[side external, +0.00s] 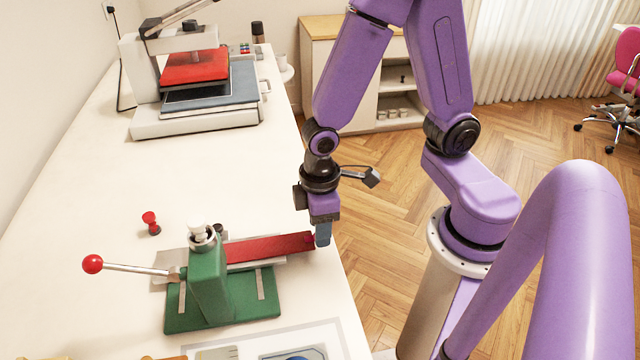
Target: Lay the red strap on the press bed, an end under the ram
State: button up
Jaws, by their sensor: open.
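The red strap (270,247) lies nearly flat, running from behind the green press (208,283) to the right, toward the table's edge. Its left end is hidden by the press column, so I cannot tell whether it is under the ram. A grey plate (172,268) shows at the left of the column, seemingly part of the press bed. The press has a lever with a red ball (93,264) pointing left. My gripper (322,240) points down at the strap's right end, fingers open and close beside or around it; contact is unclear.
A small red-topped piece (151,222) stands left of the strap. A heat press (195,85) stands at the far end of the white table (100,200). A pale framed mat (335,335) with tools lies at the front.

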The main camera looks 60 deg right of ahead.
notch_tip(320, 180, up, 17)
jog(key=shift+f, duration=0.2)
dwell(0.4)
jog(key=s+d+f+n, duration=0.3)
jog(key=s+d+f, duration=0.1)
jog(key=s, duration=0.5)
jog(key=shift+s+d+f+n, duration=0.3)
jog(key=shift+d+f, duration=0.1)
jog(key=shift+d, duration=0.05)
dwell(0.5)
